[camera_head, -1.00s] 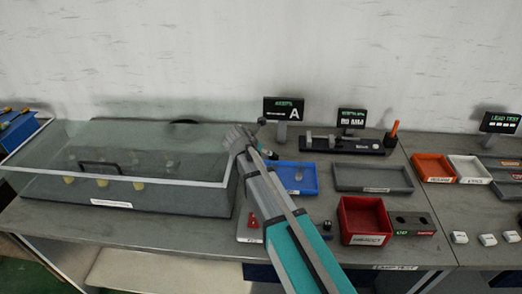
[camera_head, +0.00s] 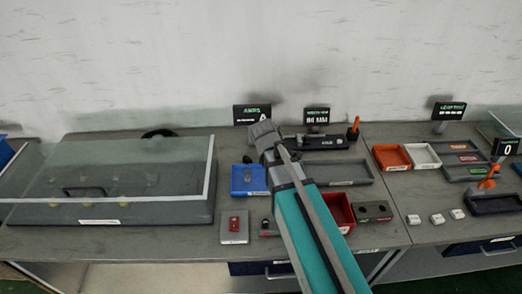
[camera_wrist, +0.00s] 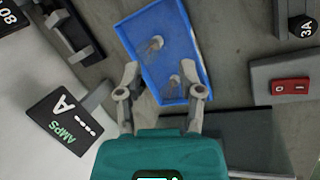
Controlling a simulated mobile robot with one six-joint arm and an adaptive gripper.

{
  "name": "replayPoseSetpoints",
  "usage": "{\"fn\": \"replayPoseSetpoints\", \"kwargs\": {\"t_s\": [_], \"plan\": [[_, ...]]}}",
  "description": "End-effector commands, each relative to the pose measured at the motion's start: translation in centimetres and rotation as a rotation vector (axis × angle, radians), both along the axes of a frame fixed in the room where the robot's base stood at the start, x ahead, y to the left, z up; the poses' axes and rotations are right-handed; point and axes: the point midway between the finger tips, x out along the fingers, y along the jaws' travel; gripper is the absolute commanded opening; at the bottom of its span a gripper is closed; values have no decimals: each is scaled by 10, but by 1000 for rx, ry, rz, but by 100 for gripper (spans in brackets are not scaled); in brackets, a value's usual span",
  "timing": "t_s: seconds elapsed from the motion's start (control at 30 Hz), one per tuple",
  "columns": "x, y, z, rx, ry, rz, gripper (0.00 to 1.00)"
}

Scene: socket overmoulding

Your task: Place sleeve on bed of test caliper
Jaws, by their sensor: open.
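Two small translucent brownish pieces, which look like sleeves, lie in the blue tray: one (camera_wrist: 155,43) nearer its middle, the other (camera_wrist: 174,81) nearer my gripper. My gripper (camera_wrist: 166,78) is open and empty, its fingers spread above the tray with the nearer piece between them in the picture. In the head view my gripper (camera_head: 263,132) is at the back right of the blue tray (camera_head: 236,188). The test caliper (camera_head: 325,141), a dark bench device with a MM display (camera_head: 317,116), stands behind; part of it (camera_wrist: 72,32) shows upper left in the wrist view. My arm hides part of the caliper's left end.
An AMPS display (camera_wrist: 66,116) stands close to my gripper's left. A switch box with a red rocker (camera_wrist: 291,87) lies right. A glass-covered case (camera_head: 110,212) fills the bench's left. A grey tray (camera_head: 362,174) and red bin (camera_head: 340,205) lie right of my arm.

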Motion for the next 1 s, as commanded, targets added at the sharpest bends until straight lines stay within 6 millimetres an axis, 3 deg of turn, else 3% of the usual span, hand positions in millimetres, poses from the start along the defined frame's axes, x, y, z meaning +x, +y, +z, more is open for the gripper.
{"fn": "replayPoseSetpoints", "kwargs": {"t_s": [0.03,0.3,0.5,0.7,1.0], "plan": [[-14,-10,17,40,0,-94,49],[-67,-40,56,232,10,-605,49],[-97,-52,78,322,33,-912,49],[-111,-56,87,362,48,-1067,49],[-113,-57,87,367,51,-1095,49]]}}
